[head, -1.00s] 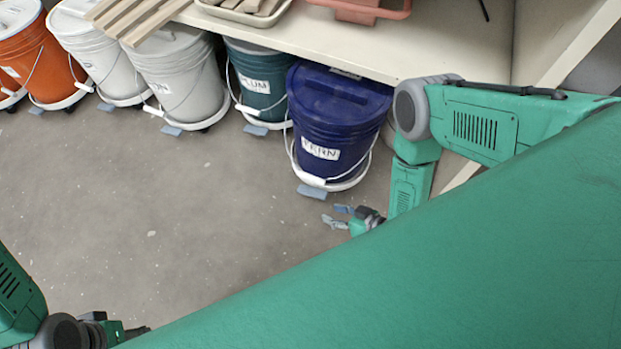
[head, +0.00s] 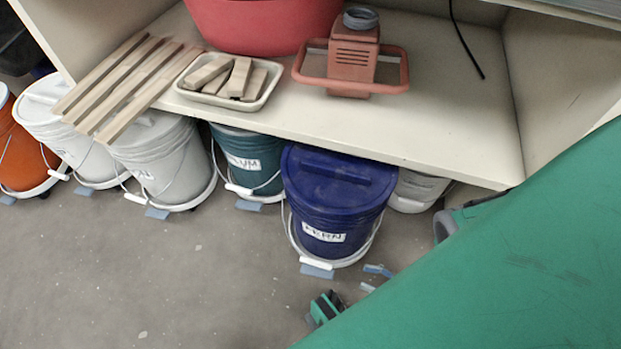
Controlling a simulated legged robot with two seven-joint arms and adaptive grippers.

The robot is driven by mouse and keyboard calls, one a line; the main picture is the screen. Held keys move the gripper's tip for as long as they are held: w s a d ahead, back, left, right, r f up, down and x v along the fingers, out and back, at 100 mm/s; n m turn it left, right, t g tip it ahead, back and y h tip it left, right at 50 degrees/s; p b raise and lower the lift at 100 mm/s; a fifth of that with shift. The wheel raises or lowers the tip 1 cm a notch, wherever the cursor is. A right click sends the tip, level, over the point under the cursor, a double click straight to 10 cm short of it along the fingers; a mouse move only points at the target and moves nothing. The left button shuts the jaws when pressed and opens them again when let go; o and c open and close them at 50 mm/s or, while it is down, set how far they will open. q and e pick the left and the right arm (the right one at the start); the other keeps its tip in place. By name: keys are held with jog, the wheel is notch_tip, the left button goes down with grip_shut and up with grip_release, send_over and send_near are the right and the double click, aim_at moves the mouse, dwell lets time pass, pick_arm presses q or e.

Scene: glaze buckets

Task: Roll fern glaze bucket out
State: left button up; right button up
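The fern glaze bucket (head: 350,222) is dark blue with a blue lid, a white label reading FERN, and a wire handle hanging down its front. It stands upright on a white wheeled base, partly out from under the shelf edge. A blue-grey tab (head: 317,271) sticks out at the base's front. My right gripper (head: 373,279) is low near the floor, to the right of the tab and in front of the bucket's right side. Its two fingers are apart with nothing between them, and no contact with the bucket shows. My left gripper is out of view.
A teal bucket (head: 262,177) stands close on the left, with white buckets (head: 165,160) and an orange bucket (head: 22,155) beyond. A pale bucket (head: 416,188) is behind on the right. The shelf (head: 430,125) overhangs them. The floor (head: 190,285) in front is clear.

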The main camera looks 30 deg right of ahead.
aim_at(319, 263)
jog(key=b+x, duration=0.1)
jog(key=x, duration=1.2)
jog(key=shift+w+a, duration=0.15)
jog(key=shift+a, duration=0.1)
jog(key=shift+w+a+r, duration=0.1)
jog(key=shift+a+r, duration=0.05)
jog(key=shift+a, duration=0.2)
jog(key=shift+d, duration=0.15)
grip_shut()
